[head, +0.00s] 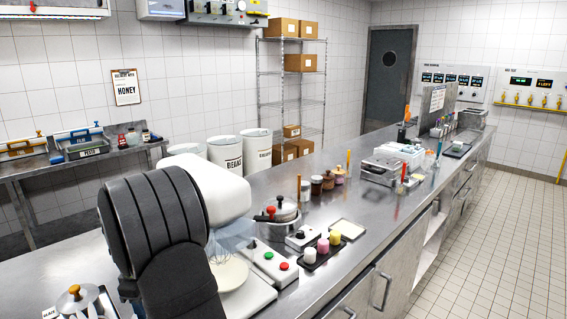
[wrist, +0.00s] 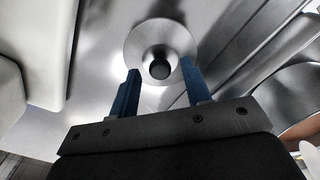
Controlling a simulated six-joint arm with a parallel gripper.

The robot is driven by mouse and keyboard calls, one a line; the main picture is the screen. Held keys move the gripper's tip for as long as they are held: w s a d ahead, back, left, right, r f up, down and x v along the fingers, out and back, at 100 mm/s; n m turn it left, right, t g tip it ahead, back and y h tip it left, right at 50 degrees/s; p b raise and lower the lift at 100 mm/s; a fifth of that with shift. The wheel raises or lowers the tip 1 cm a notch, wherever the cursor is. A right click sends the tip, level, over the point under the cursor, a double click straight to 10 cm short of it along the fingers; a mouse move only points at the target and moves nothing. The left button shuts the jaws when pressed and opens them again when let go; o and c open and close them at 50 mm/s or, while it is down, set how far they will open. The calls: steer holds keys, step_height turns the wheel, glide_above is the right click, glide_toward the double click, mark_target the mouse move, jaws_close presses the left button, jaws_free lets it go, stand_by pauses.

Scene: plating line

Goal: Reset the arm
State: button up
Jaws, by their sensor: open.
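My gripper (wrist: 162,84) shows in the wrist view with its two blue fingers apart. Nothing is held between them. Beyond the fingertips is a round, pale metal disc (wrist: 142,42) with a dark round centre; I cannot tell what it is or how far away it lies. In the head view my dark arm (head: 160,235) stands at the lower left, in front of the white mixer (head: 225,190). My gripper cannot be made out in the head view.
The steel counter (head: 350,200) runs back to the right. On it stand a pot with a lid (head: 280,217), a control box with green and red buttons (head: 270,262), a dark tray of small cups (head: 325,257), and jars (head: 328,180). The tiled floor (head: 480,240) is clear.

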steer(key=shift+r, duration=1.35)
